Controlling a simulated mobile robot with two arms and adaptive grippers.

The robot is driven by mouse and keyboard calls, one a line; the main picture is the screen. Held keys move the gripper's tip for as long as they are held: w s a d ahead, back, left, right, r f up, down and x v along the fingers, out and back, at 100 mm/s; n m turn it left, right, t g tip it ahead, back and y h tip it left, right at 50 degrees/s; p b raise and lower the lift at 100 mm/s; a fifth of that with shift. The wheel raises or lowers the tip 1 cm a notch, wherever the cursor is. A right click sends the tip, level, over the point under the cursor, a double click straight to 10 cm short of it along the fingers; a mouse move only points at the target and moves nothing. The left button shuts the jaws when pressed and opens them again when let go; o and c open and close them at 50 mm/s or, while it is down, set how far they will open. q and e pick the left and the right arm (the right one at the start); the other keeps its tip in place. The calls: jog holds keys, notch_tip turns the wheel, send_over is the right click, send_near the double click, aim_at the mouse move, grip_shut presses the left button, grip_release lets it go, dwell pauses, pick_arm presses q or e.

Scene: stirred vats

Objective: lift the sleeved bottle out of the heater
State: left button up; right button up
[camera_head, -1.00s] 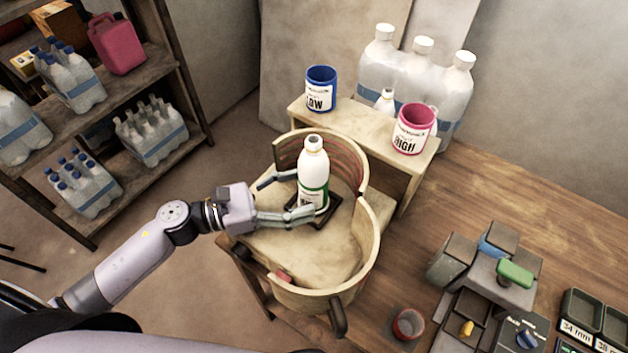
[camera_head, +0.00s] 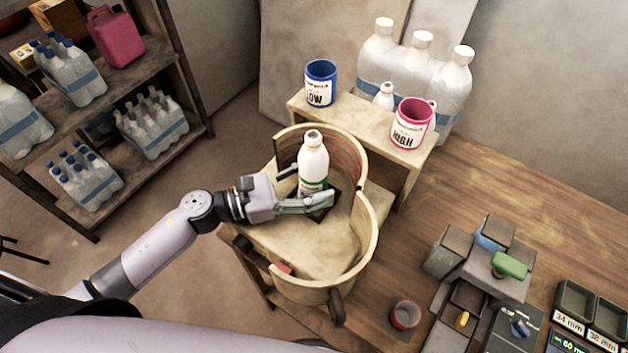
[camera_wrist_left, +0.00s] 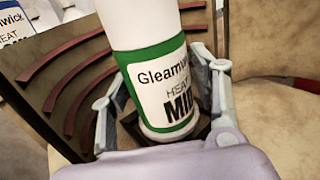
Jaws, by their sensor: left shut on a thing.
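The sleeved bottle (camera_head: 313,160) is white with a green-edged label and stands roughly upright inside the round, open-topped heater (camera_head: 368,235). My left gripper (camera_head: 308,194) reaches in from the left and is shut on the bottle's lower part. In the left wrist view, its fingers (camera_wrist_left: 165,105) lie on both sides of the bottle (camera_wrist_left: 150,65), whose label reads "GleamWick HEAT MID". The bottle's base is over the dark square pad (camera_head: 327,212). I cannot tell whether it touches the pad. My right gripper is not in view.
A wooden stand behind the heater carries a blue LOW cup (camera_head: 320,84) and a pink HIGH cup (camera_head: 412,124). Large clear bottles (camera_head: 420,75) stand behind. The curved heater wall surrounds the bottle's far side.

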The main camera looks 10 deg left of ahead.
pick_arm(q)
jog(key=shift+c, duration=1.2)
jog(key=o, duration=0.8)
jog(key=shift+o, duration=0.2)
